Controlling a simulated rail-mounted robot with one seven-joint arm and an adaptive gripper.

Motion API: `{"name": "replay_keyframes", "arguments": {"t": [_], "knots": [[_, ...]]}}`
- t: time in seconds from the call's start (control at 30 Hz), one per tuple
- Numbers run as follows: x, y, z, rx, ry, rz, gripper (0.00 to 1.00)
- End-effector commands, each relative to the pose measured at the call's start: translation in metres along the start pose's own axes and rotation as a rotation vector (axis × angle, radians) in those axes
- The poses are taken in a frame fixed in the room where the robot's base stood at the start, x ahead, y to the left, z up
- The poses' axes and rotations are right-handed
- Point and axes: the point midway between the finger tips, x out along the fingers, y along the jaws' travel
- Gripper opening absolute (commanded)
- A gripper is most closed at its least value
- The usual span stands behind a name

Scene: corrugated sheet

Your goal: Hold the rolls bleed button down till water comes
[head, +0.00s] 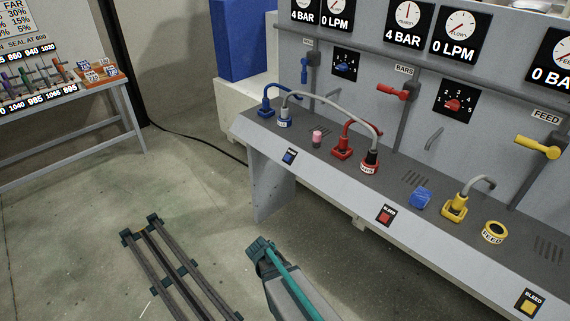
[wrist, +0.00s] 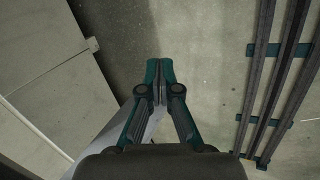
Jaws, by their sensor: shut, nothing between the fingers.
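The sloped front of the grey console carries a blue button (head: 289,156), a red button (head: 385,215) and a yellow button (head: 530,302), each on a dark plate. The red and yellow plates read BLEED; the blue plate's text is too small to read. The blue group's name label is partly hidden, while the others read BARS and FEED. The gauges above the blue group read 4 BAR (head: 304,11) and 0 LPM (head: 336,12). My gripper (wrist: 160,68) is shut and empty in the wrist view, low over the floor, away from the buttons.
Hoses and couplings, including a red coupling (head: 342,148), stand on the console ledge. A pink-topped item (head: 317,138) and a blue block (head: 420,198) sit there too. A floor rail (head: 180,268) lies at lower left. A tool table (head: 70,100) stands at far left. Bare floor lies between.

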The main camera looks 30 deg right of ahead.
Motion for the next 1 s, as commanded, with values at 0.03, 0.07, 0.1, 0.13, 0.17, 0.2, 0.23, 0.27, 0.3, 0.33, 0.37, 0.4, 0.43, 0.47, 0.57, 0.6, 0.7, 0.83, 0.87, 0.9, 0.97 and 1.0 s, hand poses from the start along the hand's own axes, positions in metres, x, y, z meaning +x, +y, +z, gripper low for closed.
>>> {"name": "replay_keyframes", "arguments": {"t": [0.03,0.07,0.1,0.13,0.17,0.2,0.23,0.27,0.3,0.33,0.37,0.4,0.43,0.47,0.57,0.6,0.7,0.83,0.87,0.9,0.97,1.0], "knots": [[-0.002,0.012,-0.020,0.003,0.038,0.035,0.00],[-0.005,0.019,-0.030,0.003,0.058,0.057,0.00],[-0.009,0.030,-0.043,0.003,0.087,0.086,0.00],[-0.013,0.037,-0.052,0.002,0.107,0.108,0.00],[-0.017,0.045,-0.061,0.002,0.128,0.131,0.00],[-0.023,0.056,-0.073,0.001,0.155,0.161,0.00],[-0.028,0.064,-0.083,0.001,0.176,0.184,0.00],[-0.033,0.072,-0.091,0.001,0.196,0.207,0.00],[-0.039,0.082,-0.103,0.000,0.223,0.238,0.00],[-0.045,0.090,-0.112,-0.001,0.245,0.261,0.00],[-0.051,0.098,-0.120,-0.003,0.264,0.284,0.00],[-0.059,0.108,-0.131,-0.004,0.291,0.316,0.00],[-0.065,0.116,-0.139,-0.007,0.311,0.340,0.00],[-0.072,0.123,-0.147,-0.008,0.331,0.364,0.00],[-0.095,0.148,-0.172,-0.015,0.397,0.444,0.00],[-0.105,0.158,-0.182,-0.020,0.423,0.476,0.00],[-0.132,0.181,-0.206,-0.031,0.489,0.559,0.00],[-0.169,0.208,-0.234,-0.054,0.572,0.666,0.00],[-0.177,0.214,-0.239,-0.061,0.590,0.689,0.00],[-0.188,0.220,-0.246,-0.070,0.612,0.720,0.00],[-0.204,0.229,-0.256,-0.084,0.643,0.762,0.00],[-0.213,0.233,-0.262,-0.094,0.664,0.786,0.00]]}}
